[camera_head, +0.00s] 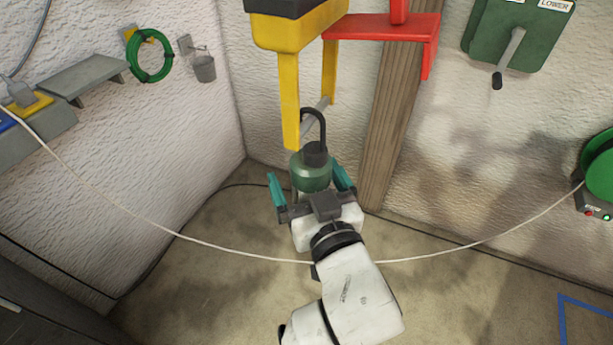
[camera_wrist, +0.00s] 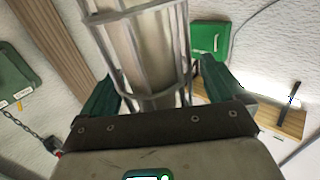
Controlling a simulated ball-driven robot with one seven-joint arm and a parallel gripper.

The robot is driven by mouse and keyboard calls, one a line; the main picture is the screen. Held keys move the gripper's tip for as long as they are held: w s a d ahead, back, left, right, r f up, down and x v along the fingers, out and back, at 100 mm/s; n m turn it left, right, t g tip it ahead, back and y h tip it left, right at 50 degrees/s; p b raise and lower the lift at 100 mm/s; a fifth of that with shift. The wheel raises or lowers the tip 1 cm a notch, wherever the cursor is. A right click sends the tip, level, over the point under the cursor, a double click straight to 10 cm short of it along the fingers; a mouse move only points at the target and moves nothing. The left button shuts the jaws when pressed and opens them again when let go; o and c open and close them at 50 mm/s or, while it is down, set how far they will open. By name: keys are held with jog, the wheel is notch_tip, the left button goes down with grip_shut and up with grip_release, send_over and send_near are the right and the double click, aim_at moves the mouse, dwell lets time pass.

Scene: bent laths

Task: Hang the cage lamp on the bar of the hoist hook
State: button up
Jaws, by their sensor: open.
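The cage lamp (camera_head: 311,174) is upright, with a green body and a black hook on top. In the wrist view its wire cage and pale tube (camera_wrist: 150,55) stand between my fingers. The yellow hoist hook (camera_head: 289,95) has two prongs joined by a grey bar (camera_head: 309,127). The lamp's black hook curves over this bar and appears to hang on it; the exact contact is too small to tell. My gripper (camera_head: 308,177) is open, its teal fingers on either side of the lamp with gaps visible. It also shows in the wrist view (camera_wrist: 160,88).
A red bracket (camera_head: 385,27) and a wooden post (camera_head: 392,125) stand right behind the hoist. A green winch box (camera_head: 515,35) is on the right wall. A pale cable (camera_head: 220,246) sags across, passing behind my arm. The floor to the right is mostly clear.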

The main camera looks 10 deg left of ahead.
jog(key=b+v, duration=0.1)
jog(key=v, duration=0.9)
jog(key=shift+s+d, duration=0.2)
jog(key=shift+s, duration=0.1)
jog(key=d+f+m+g+h, duration=0.3)
jog(key=d+f+g+h, duration=0.35)
jog(key=d+f, duration=0.85)
jog(key=s+d+f+m+g, duration=0.1)
jog(key=s+d+f+g, duration=0.3)
jog(key=s, duration=0.5)
jog(key=s+d+f+m+g+h+p, duration=0.1)
jog(key=s+d+f+g, duration=0.4)
jog(key=s+d+f, duration=0.2)
jog(key=shift+s+d+f, duration=0.4)
jog(key=shift+s+f, duration=0.3)
jog(key=shift+s, duration=0.5)
